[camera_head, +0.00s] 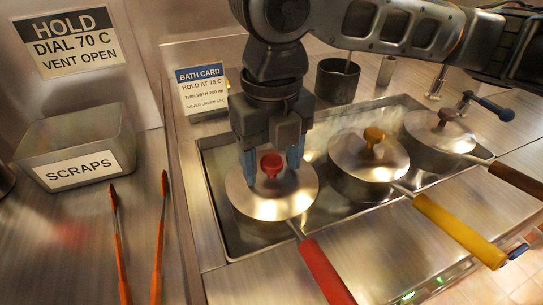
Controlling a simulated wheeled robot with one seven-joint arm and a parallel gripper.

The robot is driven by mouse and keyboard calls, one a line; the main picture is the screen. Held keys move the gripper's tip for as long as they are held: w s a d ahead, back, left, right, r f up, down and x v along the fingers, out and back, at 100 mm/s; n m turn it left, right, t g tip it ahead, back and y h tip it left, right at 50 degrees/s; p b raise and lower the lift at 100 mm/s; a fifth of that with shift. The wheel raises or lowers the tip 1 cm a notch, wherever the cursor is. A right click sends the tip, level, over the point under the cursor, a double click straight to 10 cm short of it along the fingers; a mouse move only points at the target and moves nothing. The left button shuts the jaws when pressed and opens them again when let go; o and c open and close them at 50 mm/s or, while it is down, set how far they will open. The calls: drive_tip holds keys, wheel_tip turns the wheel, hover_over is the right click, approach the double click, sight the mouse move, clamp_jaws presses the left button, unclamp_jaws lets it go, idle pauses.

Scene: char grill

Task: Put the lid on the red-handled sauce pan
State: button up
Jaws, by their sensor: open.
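The red-handled sauce pan (319,268) stands in the sunken steel bath at its left end, its handle pointing toward the lower right. A shiny round lid (258,205) with a red knob (272,165) lies over the pan, and the pan body is hidden beneath it. My gripper (272,170) points down over the lid. Its jaws are open, with a bluish fingertip on each side of the red knob. I cannot tell whether the fingers touch the knob, or whether the lid is fully seated.
A yellow-handled pan (452,228) and a brown-handled pan (515,178), both lidded, stand to the right in the bath (222,235). A dark cup (337,82) and a bath card (203,90) stand behind. A scraps bin (80,150) and orange-handled tools (160,245) are left.

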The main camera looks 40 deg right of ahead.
wheel_tip(320, 180, up, 8)
drive_tip(key=shift+f+p, duration=0.25)
drive_tip(key=shift+p, duration=0.05)
wheel_tip(320, 180, up, 7)
drive_tip(key=p, duration=0.6)
drive_tip(key=shift+r, duration=0.15)
idle(0.4)
